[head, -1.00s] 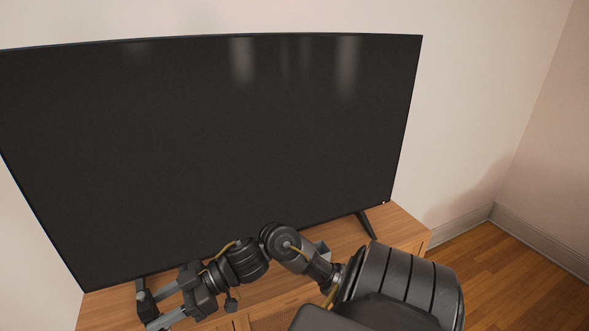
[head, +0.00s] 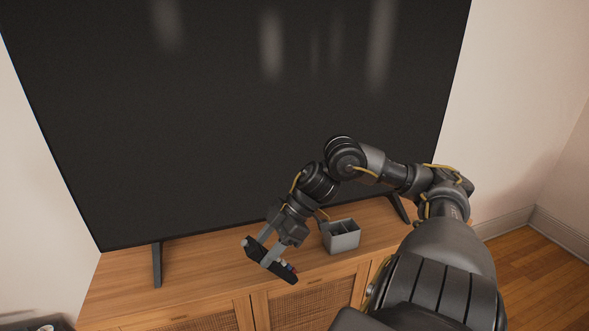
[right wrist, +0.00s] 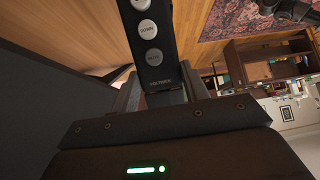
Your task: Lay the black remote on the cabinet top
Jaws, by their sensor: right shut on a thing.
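The black remote (head: 288,276) is held in my right gripper (head: 263,254), tilted in the head view. It lies across the fingers near the front edge of the wooden cabinet top (head: 205,266). How far it is above the wood is hard to tell. In the right wrist view the remote (right wrist: 148,35), with round grey buttons on its face, shows between the fingers. My left gripper is not clearly seen in either view.
A grey open box (head: 343,241) sits on the cabinet just right of the gripper. A dark object (head: 45,325) shows at bottom left.

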